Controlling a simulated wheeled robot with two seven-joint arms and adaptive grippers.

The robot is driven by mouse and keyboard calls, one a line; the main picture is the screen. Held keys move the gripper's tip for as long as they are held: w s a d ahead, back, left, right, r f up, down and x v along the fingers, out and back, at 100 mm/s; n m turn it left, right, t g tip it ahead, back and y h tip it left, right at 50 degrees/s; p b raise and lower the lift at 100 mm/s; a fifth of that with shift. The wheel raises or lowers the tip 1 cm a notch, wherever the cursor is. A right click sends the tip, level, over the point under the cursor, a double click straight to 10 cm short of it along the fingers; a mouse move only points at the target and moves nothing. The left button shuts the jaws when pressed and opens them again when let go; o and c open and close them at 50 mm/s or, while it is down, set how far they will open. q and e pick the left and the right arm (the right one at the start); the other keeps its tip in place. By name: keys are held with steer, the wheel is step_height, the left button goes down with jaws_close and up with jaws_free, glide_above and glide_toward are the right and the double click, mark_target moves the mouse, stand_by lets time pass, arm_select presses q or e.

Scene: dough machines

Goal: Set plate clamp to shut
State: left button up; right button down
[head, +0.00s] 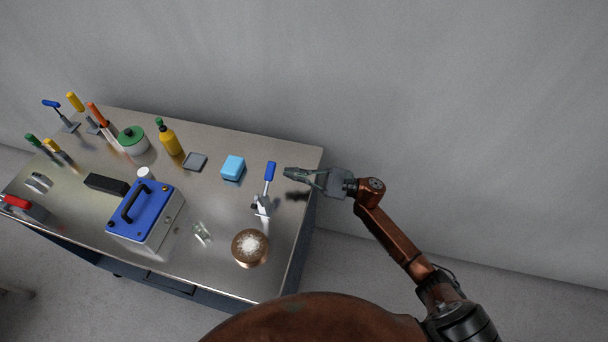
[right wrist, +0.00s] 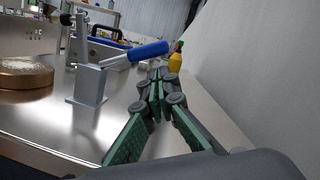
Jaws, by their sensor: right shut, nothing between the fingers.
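A toggle clamp (head: 262,207) with a blue handle (head: 270,171) stands near the right end of the metal table; I take it to be the plate clamp. Its handle points up and toward the back in the head view. The right wrist view shows its grey base block (right wrist: 88,86) and its blue handle (right wrist: 149,51) slanting up to the right. My right gripper (head: 288,172) is shut and empty, just right of the handle. In the right wrist view its fingertips (right wrist: 158,76) are below the handle, apparently apart from it. My left gripper is not in view.
A round wooden-looking disc (head: 250,247) with a white top is near the clamp. A light blue box (head: 232,167) and a yellow bottle (head: 169,140) stand farther left. A blue-topped machine (head: 146,216) occupies the table's middle. The wall (head: 450,120) is behind.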

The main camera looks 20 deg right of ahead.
mark_target(268, 180)
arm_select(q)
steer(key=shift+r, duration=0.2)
arm_select(e)
steer(key=shift+x, duration=1.95)
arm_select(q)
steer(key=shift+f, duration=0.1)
